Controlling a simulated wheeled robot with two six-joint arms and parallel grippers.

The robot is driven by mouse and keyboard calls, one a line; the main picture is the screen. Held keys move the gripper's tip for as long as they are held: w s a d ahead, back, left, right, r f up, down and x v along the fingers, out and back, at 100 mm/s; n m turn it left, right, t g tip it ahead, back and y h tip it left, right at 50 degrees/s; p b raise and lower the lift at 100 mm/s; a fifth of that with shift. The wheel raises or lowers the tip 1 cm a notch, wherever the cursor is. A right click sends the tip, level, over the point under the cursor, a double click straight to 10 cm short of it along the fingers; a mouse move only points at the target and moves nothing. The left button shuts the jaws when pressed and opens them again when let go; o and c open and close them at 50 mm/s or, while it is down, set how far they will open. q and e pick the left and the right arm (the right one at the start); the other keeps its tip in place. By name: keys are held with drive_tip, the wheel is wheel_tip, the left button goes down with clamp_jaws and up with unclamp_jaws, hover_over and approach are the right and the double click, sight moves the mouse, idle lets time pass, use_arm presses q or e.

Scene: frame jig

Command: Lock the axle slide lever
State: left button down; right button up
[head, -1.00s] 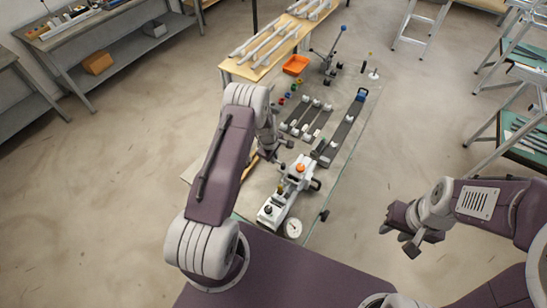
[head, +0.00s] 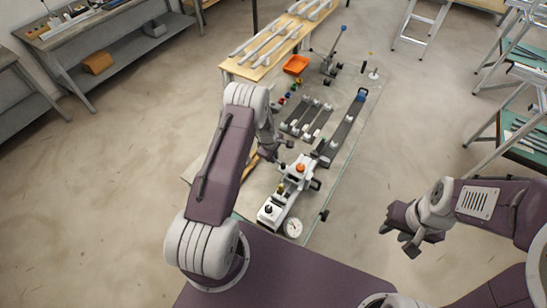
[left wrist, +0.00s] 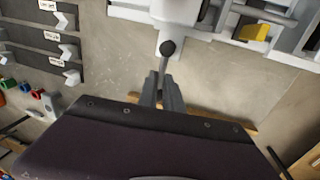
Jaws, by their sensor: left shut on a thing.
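My right gripper (head: 399,236) is open and empty, hanging over the floor to the right of the table.
The fixture carries an orange knob (head: 301,168) and a dial gauge (head: 292,227). A wooden strip (left wrist: 220,119) shows behind my left fingers. Floor between the table and right-hand racks is clear.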

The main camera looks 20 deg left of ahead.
use_arm(q)
drive_tip(key=shift+s+f, duration=0.25)
use_arm(e)
drive_tip(key=shift+f, duration=0.1)
